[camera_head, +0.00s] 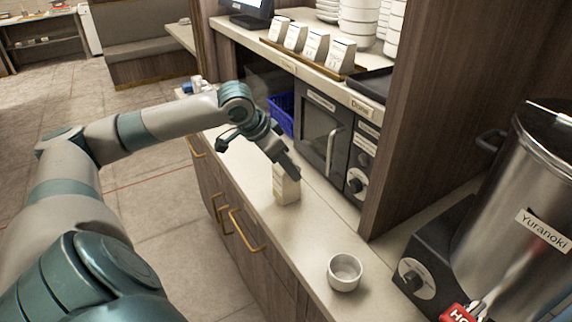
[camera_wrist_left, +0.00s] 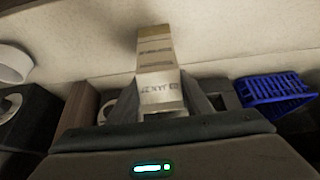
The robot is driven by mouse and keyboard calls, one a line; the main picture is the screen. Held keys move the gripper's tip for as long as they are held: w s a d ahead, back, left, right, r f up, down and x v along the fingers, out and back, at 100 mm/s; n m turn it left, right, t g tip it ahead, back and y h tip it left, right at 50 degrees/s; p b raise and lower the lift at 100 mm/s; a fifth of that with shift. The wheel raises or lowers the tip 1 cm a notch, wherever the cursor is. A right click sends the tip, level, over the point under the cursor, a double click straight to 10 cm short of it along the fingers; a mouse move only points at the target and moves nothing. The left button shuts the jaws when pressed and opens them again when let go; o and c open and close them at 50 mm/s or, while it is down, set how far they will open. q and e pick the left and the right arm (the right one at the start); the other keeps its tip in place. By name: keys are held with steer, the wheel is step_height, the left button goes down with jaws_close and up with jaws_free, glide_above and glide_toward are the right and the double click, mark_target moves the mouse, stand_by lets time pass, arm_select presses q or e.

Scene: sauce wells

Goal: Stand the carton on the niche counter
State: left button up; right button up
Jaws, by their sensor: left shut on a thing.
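A small cream carton (camera_head: 286,187) is upright at the counter (camera_head: 312,238) in front of the microwave in the head view. My left gripper (camera_head: 287,171) is shut on its upper part from above. In the left wrist view the carton (camera_wrist_left: 157,75) sits between the two fingers, with printed text on its face. I cannot tell whether its base touches the counter. The carton's top is partly hidden by the fingers. My right gripper is not in view.
A white cup (camera_head: 344,273) stands on the counter nearer me. A microwave (camera_head: 322,128) and a blue basket (camera_head: 281,115) are behind the carton. A large steel urn (camera_head: 520,215) stands at the right. Several cartons (camera_head: 315,47) line the shelf above.

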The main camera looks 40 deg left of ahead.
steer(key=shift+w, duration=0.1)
arm_select(q)
steer(key=o, duration=1.5)
steer(key=shift+s+r, duration=0.15)
steer(key=shift+r, duration=0.15)
steer(key=shift+s+a+r+p, duration=0.1)
steer(key=shift+s+r+p, duration=0.05)
steer(key=shift+r+p, duration=0.15)
steer(key=p+v, duration=0.3)
steer(key=v, duration=0.7)
steer(key=shift+s+r, duration=0.2)
steer(key=shift+r, duration=0.1)
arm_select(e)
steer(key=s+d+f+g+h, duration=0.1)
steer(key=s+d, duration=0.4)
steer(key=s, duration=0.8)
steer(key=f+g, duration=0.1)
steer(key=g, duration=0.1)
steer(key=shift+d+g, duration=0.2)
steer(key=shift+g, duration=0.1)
